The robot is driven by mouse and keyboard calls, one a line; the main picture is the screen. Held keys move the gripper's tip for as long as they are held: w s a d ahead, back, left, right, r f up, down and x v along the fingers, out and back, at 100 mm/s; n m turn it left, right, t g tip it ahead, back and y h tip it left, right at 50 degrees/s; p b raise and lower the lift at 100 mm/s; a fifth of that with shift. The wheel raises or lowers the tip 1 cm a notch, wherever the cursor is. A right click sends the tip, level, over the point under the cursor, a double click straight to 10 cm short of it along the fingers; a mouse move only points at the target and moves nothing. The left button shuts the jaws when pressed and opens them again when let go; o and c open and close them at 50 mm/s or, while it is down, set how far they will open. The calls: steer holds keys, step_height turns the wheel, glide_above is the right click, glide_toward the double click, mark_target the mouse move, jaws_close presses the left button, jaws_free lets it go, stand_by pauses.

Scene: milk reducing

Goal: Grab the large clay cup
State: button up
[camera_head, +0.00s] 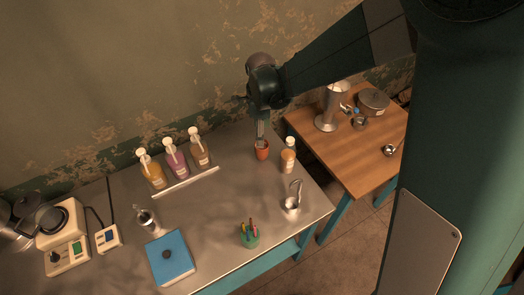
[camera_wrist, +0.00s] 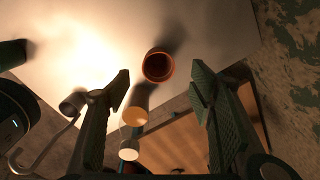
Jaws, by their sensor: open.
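The clay cup (camera_head: 262,152) is orange-brown and stands upright near the back right of the grey metal table. In the wrist view I look into its round open mouth (camera_wrist: 158,66). My gripper (camera_head: 261,139) points down just above and behind the cup in the head view, and its fingers partly overlap the rim. In the wrist view my gripper (camera_wrist: 161,82) has its two fingers wide apart, one on each side of the cup's outline. No contact with the cup is visible.
An orange bottle with a white cap (camera_head: 288,158) stands close to the right of the cup. A metal mug with a hooked utensil (camera_head: 291,203) and a green pen cup (camera_head: 249,237) stand nearer the front. Three bottles (camera_head: 176,160) stand left. A wooden table (camera_head: 345,155) adjoins on the right.

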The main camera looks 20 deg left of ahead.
mark_target(262, 151)
steer(key=shift+f, duration=0.15)
steer(key=shift+f, duration=1.25)
steer(key=shift+f, duration=0.1)
steer(key=shift+w+f, duration=0.1)
steer(key=shift+f, duration=2.4)
steer(key=c, duration=1)
